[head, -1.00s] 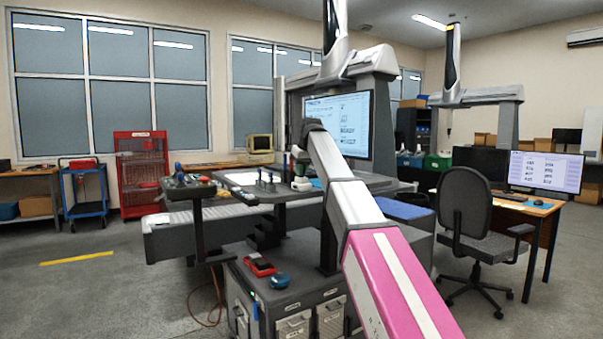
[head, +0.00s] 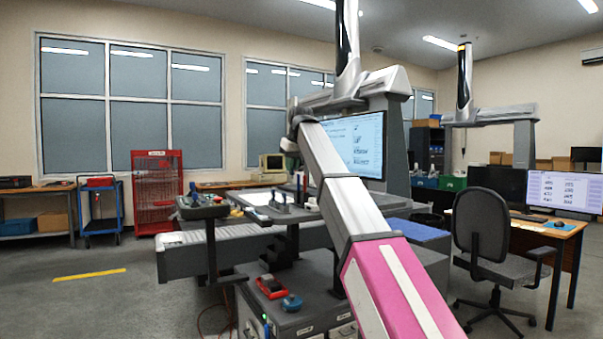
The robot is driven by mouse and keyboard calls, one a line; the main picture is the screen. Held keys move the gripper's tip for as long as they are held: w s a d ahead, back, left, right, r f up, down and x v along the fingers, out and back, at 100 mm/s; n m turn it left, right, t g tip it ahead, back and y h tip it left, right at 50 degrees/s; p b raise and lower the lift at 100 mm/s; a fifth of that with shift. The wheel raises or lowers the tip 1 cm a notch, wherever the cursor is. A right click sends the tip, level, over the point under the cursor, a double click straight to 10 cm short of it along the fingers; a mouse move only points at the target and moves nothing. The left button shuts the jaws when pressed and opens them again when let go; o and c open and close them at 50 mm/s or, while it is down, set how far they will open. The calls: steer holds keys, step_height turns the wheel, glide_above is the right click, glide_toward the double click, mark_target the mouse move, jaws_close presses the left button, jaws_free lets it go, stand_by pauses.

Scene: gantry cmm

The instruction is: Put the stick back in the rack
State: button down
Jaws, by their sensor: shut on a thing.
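My arm reaches from the lower right up toward the middle. Its wrist end with my gripper (head: 292,160) is small and dark, above the far side of the inspection table (head: 250,221). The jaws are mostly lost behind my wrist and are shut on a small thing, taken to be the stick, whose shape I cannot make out. Small dark upright pieces (head: 278,195) stand on the table below and left of my gripper. I cannot tell which of them belongs to the rack.
A dark tray of tools (head: 203,209) stands on a post at the table's left. A red device (head: 271,287) and a blue round piece (head: 291,302) lie on the nearer cabinet top. The gantry (head: 397,125) rises behind my arm. An office chair (head: 492,240) stands right.

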steer(key=shift+s+a+r, duration=0.35)
steer(key=shift+a, duration=0.05)
steer(key=shift+r, duration=0.1)
step_height(320, 180, up, 3)
steer(key=shift+r, duration=0.15)
stand_by(0.8)
